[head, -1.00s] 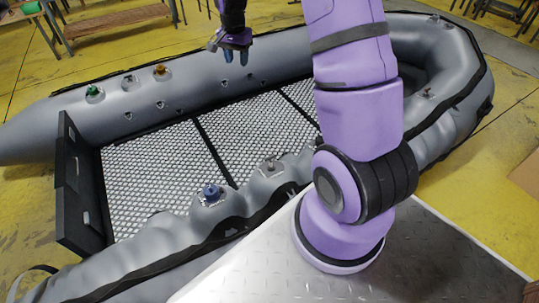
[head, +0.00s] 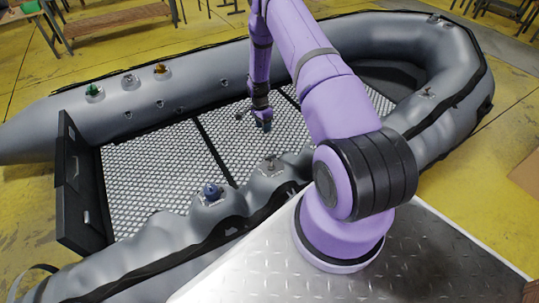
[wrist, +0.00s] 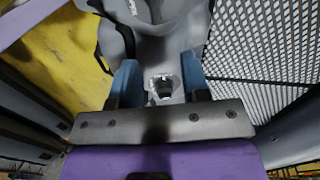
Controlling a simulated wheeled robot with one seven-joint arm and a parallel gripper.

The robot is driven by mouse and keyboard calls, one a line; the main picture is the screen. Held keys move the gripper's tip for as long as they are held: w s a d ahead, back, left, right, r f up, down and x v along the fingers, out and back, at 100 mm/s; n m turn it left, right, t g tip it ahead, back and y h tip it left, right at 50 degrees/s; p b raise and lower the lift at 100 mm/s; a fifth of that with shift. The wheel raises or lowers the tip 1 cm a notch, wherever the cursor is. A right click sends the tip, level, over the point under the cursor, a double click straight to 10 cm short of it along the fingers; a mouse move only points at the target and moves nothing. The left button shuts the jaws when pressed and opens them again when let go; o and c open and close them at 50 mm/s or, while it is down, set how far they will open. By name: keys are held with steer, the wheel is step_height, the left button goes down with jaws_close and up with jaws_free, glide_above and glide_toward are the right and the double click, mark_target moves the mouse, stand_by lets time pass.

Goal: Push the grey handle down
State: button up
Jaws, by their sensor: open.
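A grey handle (head: 270,162) stands on a pale patch on the near tube of the inflatable boat (head: 290,165). My gripper (head: 265,126) points down above the boat, just beyond the handle in the head view. In the wrist view my gripper (wrist: 158,80) is open, with its blue fingers apart. A dark-topped grey fitting (wrist: 163,90), which looks like the same handle, shows between the fingers with its pale base around it. I see no contact between fingers and handle.
A blue handle (head: 212,191) sits on the same tube to the left. Green (head: 94,90), grey (head: 128,80) and orange (head: 160,69) fittings sit on the far tube. A black board (head: 75,180) closes the boat's left end. The mesh floor (head: 160,165) is clear.

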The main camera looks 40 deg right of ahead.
steer(key=m, duration=0.1)
glide_toward(270, 156)
steer(key=f, duration=0.6)
steer(key=s+f, duration=0.1)
steer(key=f, duration=0.2)
steer(key=shift+s, duration=0.1)
jaws_close()
